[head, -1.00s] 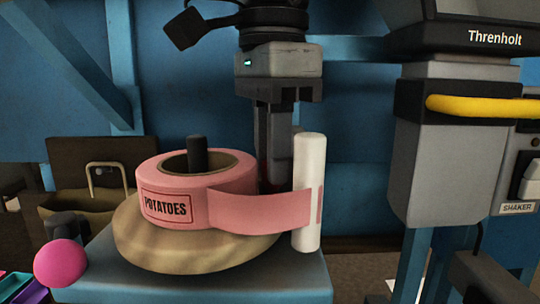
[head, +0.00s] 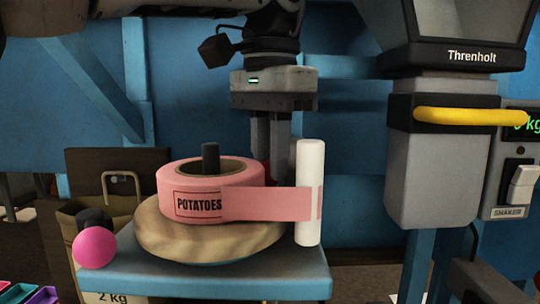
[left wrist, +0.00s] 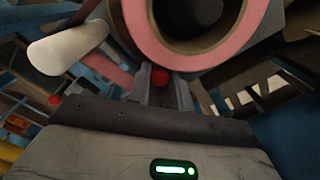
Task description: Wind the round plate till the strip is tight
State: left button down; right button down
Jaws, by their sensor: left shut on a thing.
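The round plate (head: 165,235) is a tan, wood-grained disc on a blue stand. A pink roll (head: 212,208) marked POTATOES lies flat on it around a dark spindle (head: 210,157). The pink strip (head: 270,204) runs right from the roll to an upright white post (head: 310,190) and looks nearly straight. My left gripper (head: 268,178) points down behind the roll, its tips partly hidden. In the left wrist view it (left wrist: 160,85) is shut on a small red knob (left wrist: 160,77), beside the pink roll (left wrist: 150,45). My right gripper is not in view.
The blue stand (head: 210,285) has a pink ball (head: 95,248) at its left. A paper bag (head: 75,225) stands behind left. A grey Threnholt machine (head: 435,170) with a yellow bar (head: 470,117) stands at the right.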

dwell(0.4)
pick_arm(q)
jog(key=c, duration=1.3)
grip_release()
jog(key=shift+w, duration=0.1)
jog(key=shift+o, duration=0.2)
jog(key=shift+r, duration=0.15)
